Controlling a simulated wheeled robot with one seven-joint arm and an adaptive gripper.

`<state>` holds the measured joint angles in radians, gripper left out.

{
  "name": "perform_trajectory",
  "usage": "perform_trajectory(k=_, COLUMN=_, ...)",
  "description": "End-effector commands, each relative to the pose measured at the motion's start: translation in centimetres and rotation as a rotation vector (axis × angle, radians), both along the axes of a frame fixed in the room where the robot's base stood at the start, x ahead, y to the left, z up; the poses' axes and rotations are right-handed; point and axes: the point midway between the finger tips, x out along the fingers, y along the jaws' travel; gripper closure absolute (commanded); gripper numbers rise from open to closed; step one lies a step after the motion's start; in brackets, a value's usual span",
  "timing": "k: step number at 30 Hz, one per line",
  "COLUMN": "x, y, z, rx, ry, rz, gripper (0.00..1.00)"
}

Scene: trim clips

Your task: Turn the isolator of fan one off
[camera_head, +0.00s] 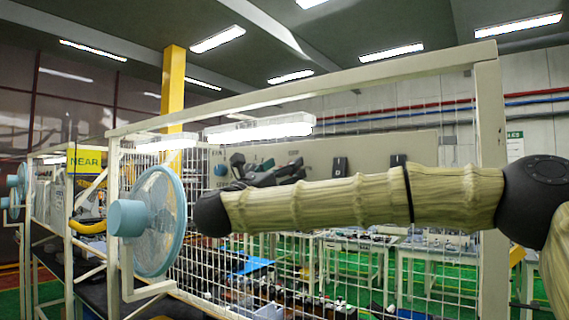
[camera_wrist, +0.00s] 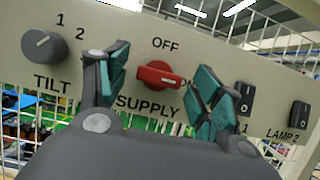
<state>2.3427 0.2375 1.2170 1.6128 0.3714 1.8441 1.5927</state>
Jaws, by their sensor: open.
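The isolator is a red rotary knob (camera_wrist: 158,75) on a pale panel (camera_wrist: 285,85), labelled SUPPLY below, OFF above and ON at its right. Its bar lies roughly sideways, with a white mark on the right part, toward ON. My gripper (camera_wrist: 160,60) is open in the wrist view, with one teal-padded finger on each side of the knob; I cannot tell whether either touches it. In the head view my gripper (camera_head: 265,172) is in front of the panel (camera_head: 400,150) and hides the red knob. Lettering at the panel's left is too small to read surely.
A grey TILT knob (camera_wrist: 43,46) is left of the red knob. Black rocker switches, one a lamp switch (camera_wrist: 298,115), are at the right. A blue fan (camera_head: 160,220) stands left of my arm, and a wire-mesh frame (camera_head: 490,150) surrounds the panel.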

Motion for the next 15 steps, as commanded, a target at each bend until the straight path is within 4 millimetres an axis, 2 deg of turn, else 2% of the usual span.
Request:
perform_trajectory(k=11, x=0.43, y=-0.35, z=0.16, rx=0.000, ry=0.000, rz=-0.001, gripper=0.34)
perform_trajectory(k=12, x=0.42, y=-0.34, z=0.17, rx=0.000, ry=0.000, rz=-0.001, gripper=0.36)
perform_trajectory(k=15, x=0.41, y=-0.32, z=0.17, rx=0.000, ry=0.000, rz=0.000, gripper=0.54)
